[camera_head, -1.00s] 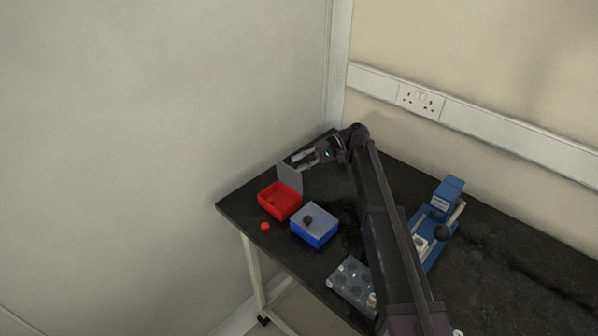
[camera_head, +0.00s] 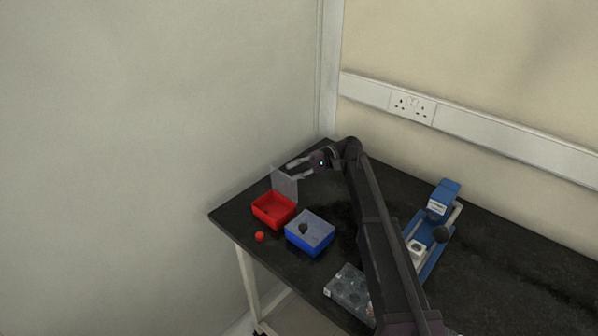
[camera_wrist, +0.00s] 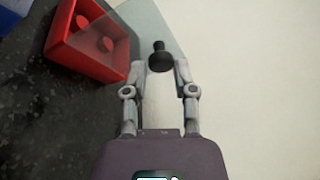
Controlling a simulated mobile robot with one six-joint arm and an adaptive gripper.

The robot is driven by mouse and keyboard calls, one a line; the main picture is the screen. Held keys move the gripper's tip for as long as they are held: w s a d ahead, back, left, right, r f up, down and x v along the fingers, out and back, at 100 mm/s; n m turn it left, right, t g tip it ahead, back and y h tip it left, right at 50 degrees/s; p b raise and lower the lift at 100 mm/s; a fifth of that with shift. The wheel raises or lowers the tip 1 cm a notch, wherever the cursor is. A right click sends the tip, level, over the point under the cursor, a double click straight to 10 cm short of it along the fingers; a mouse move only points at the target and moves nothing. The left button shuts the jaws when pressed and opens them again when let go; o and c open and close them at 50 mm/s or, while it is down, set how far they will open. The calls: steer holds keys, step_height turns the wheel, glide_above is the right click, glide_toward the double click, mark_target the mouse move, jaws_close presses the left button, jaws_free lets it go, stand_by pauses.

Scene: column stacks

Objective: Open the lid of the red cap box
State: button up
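The red cap box (camera_head: 274,210) stands near the table's left end. Its grey see-through lid (camera_head: 284,184) is raised and stands steeply up at the back edge; the box mouth is uncovered. In the wrist view, the red box (camera_wrist: 68,48) is at upper left with red round caps inside, partly seen through the lid. My gripper (camera_head: 297,169) is behind the lid. In the wrist view, my fingertips (camera_wrist: 161,66) are on either side of the lid's black knob (camera_wrist: 161,56), close against it; any small gap is hard to judge.
A blue box (camera_head: 309,240) with a closed grey lid and dark knob stands right of the red box. A loose red cap (camera_head: 259,237) lies in front. A clear holed tray (camera_head: 349,290) and a blue device (camera_head: 437,215) are farther right. A wall borders the left.

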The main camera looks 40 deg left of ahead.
steer(key=o, duration=0.3)
steer(key=shift+a+f, duration=0.1)
steer(key=shift+f, duration=0.05)
steer(key=shift+w, duration=0.1)
